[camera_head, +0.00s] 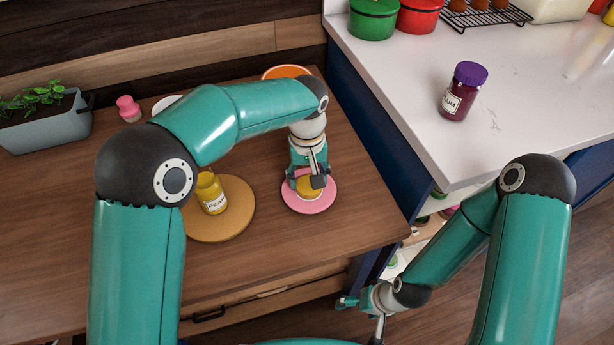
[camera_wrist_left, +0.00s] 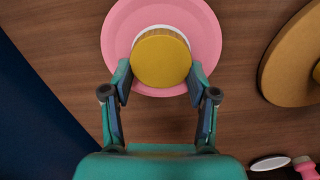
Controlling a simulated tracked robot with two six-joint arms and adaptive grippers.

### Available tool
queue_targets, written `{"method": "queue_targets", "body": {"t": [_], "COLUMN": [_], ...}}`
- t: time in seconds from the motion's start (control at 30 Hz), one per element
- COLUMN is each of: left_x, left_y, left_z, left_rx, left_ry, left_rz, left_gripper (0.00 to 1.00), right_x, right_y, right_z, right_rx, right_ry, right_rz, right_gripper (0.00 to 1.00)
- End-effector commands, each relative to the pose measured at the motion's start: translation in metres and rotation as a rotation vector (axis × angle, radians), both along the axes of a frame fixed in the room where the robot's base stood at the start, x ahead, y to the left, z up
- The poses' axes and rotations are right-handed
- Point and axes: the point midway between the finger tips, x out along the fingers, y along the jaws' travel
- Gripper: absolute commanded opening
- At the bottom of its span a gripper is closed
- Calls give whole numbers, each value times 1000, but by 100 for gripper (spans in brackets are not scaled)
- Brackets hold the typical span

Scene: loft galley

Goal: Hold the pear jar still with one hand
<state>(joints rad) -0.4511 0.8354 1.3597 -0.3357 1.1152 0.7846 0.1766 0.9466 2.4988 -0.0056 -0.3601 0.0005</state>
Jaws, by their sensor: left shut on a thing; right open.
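The yellow pear jar (camera_head: 213,194) stands on a round tan board (camera_head: 235,222) on the wooden counter, its label facing me. My left arm passes just behind its top, and no gripper touches it. My left gripper (camera_head: 311,179) is over a pink plate (camera_head: 313,207) to the right of the jar. In the left wrist view, its fingers (camera_wrist_left: 158,78) are shut on a round, flat-topped yellow lid-like piece (camera_wrist_left: 161,62), with a white rim under it, at the plate (camera_wrist_left: 204,38). My right gripper (camera_head: 362,314) is open and empty, low in front of the counter.
A plum jar (camera_head: 460,98) with a purple lid stands on the white worktop (camera_head: 530,75) at right, near green (camera_head: 373,22) and red (camera_head: 420,18) tubs. A planter (camera_head: 48,125) and a pink bottle (camera_head: 128,110) stand at back left. The counter's front left is clear.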

Motion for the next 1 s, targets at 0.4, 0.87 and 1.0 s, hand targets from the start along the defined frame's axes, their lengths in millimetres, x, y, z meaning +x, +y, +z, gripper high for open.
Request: {"method": "queue_targets", "body": {"t": [0.4, 0.87, 1.0], "left_x": [0, 0, 1], "left_y": [0, 0, 0], "left_z": [-3, 0, 11], "left_rx": [0, -1, -1], "left_ry": [0, -1, -3], "left_rz": [0, 0, 0], "left_gripper": [68, 83, 83], "right_x": [0, 0, 0], "right_y": [0, 0, 0], "right_z": [-1, 1, 2], "right_rx": [0, 0, 0], "right_ry": [0, 0, 0], "right_rz": [0, 0, 0], "right_gripper": [85, 85, 85]}}
